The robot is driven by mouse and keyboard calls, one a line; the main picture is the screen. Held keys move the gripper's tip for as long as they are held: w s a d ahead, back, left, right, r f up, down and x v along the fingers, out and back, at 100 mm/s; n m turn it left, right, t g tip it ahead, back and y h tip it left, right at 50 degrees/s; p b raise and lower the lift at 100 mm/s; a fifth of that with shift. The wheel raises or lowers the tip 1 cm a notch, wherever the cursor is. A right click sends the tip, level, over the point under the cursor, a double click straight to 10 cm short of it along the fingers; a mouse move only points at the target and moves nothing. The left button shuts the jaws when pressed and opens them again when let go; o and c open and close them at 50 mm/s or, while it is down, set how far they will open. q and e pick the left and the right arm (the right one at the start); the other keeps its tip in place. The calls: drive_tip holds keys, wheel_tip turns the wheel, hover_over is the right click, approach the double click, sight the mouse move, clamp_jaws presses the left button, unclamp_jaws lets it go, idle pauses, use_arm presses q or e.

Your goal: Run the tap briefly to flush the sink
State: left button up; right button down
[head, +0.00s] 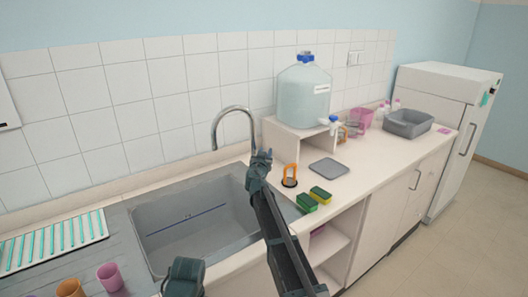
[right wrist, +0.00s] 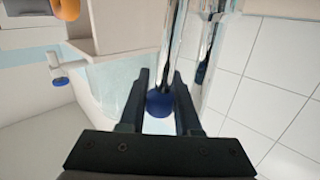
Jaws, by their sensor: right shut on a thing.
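The chrome gooseneck tap (head: 235,108) stands behind the grey sink (head: 190,245), its spout curving over the basin. My right gripper (head: 261,158) is at the right side of the tap's base. In the right wrist view my right gripper (right wrist: 160,100) is shut on a round blue tap knob (right wrist: 159,104), beside the chrome pipe (right wrist: 178,40). The gripper hides the knob in the head view. I see no stream of water under the spout. The basin shows a thin blue line on its inner wall.
A large water container (head: 304,95) stands on a white stand right of the tap. Green-yellow sponges (head: 320,194), an orange-handled item (head: 290,175) and a grey mat (head: 328,168) lie on the counter. Cups (head: 109,277) and a striped rack (head: 55,240) are at left.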

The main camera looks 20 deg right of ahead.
drive_tip(key=shift+w+d+f+m+g+y+p, duration=0.25)
drive_tip(key=shift+d+m+g+p, duration=0.1)
drive_tip(key=shift+d+p, duration=0.2)
drive_tip(key=shift+w+d+f+m+g+y+p, duration=0.1)
drive_tip(key=shift+d+f+m+g+y+p, duration=0.15)
drive_tip(key=shift+d+m+g+p, duration=0.2)
drive_tip(key=c, duration=0.9)
unclamp_jaws()
drive_tip(key=shift+s, duration=0.1)
drive_tip(key=p+v, duration=0.2)
drive_tip(key=v, duration=1.1)
drive_tip(key=shift+s+a+p, duration=0.1)
drive_tip(key=shift+s+p, duration=0.2)
